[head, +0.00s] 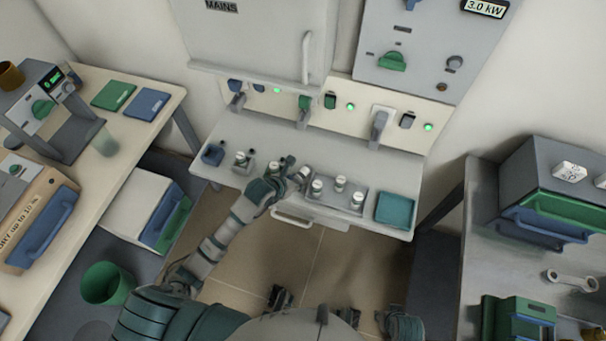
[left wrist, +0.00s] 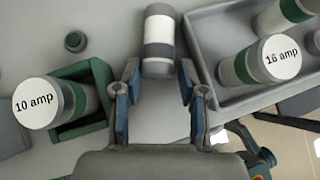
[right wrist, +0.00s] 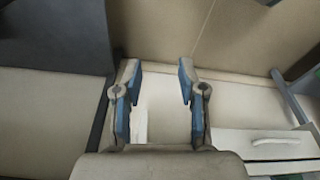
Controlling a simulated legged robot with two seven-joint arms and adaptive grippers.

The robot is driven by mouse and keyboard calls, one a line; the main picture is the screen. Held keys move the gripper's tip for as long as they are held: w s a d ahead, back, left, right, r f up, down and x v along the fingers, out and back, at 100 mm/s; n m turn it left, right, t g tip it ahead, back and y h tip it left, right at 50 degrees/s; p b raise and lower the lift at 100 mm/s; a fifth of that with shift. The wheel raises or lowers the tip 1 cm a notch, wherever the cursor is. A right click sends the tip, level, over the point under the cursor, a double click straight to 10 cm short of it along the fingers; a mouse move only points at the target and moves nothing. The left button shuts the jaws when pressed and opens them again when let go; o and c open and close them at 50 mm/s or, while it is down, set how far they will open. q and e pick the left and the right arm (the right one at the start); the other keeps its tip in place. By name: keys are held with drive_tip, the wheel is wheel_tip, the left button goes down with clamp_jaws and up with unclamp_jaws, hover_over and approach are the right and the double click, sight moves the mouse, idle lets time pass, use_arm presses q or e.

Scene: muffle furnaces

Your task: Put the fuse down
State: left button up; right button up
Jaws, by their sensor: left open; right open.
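A fuse with a white band and grey ends (left wrist: 158,40) is on the grey bench between and just beyond my left fingertips in the left wrist view. My left gripper (left wrist: 158,78) is open, one finger on either side of its near end; I cannot tell whether they touch it. In the head view the left gripper (head: 288,178) is over the bench, left of the grey fuse tray (head: 330,205). A 10 amp fuse (left wrist: 38,102) stands in a green holder (left wrist: 95,75) to the left. A 16 amp fuse (left wrist: 262,62) stands in the tray. My right gripper (right wrist: 158,85) is open and empty.
A teal tray (head: 395,209) sits at the bench's right end. Grey switch handles (head: 378,128) stick out from the panel behind. A cabinet with a handle (head: 306,58) rises above. Side tables stand left (head: 130,128) and right (head: 480,235); a green bin (head: 108,283) is on the floor.

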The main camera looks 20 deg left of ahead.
use_arm(q)
clamp_jaws()
drive_tip(key=shift+d, duration=0.15)
